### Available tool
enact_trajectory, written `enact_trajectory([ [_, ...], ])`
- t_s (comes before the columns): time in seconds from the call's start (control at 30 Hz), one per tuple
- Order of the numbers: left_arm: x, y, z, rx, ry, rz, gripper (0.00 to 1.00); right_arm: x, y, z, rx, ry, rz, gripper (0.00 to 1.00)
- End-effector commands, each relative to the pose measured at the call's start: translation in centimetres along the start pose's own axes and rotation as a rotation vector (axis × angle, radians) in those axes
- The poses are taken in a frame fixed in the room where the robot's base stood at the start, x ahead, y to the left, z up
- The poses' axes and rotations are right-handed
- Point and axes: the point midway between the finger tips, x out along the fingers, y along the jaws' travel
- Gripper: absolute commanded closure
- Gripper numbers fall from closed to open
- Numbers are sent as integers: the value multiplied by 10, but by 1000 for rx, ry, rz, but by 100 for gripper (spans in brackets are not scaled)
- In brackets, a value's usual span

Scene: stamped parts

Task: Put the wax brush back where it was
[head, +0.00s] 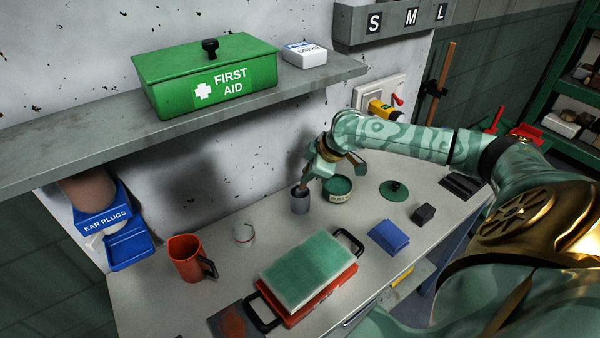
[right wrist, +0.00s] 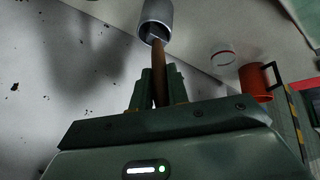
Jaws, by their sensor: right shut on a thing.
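The wax brush (right wrist: 159,72) has a brown handle. My right gripper (head: 312,176) is shut on this handle, with a finger on each side of it in the right wrist view (right wrist: 159,88). The brush points down at the grey cup (head: 300,201). In the right wrist view its far end meets the mouth of the cup (right wrist: 156,18); the bristles are hidden, and I cannot tell whether they touch the bottom. The open tin of green wax (head: 338,190) stands just right of the cup. My left gripper is not in view.
A green lid (head: 394,191), a dark block (head: 424,214) and blue cloths (head: 388,237) lie to the right. A shelf (head: 200,122) overhangs the back left.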

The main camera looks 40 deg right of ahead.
Motion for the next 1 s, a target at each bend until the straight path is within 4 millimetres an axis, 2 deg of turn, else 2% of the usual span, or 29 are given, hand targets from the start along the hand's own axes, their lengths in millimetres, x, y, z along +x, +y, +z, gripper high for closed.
enact_trajectory([
  [0.27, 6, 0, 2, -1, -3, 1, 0, 19, 0, 6, 1, 0, 0, 100],
  [0.77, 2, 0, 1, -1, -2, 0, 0, 30, 24, -18, 60, -206, -208, 100],
  [0.87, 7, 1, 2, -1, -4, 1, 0, 40, 21, -10, 59, -212, -210, 100],
  [1.0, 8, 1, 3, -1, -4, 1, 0, 44, 20, -8, 58, -210, -208, 100],
])
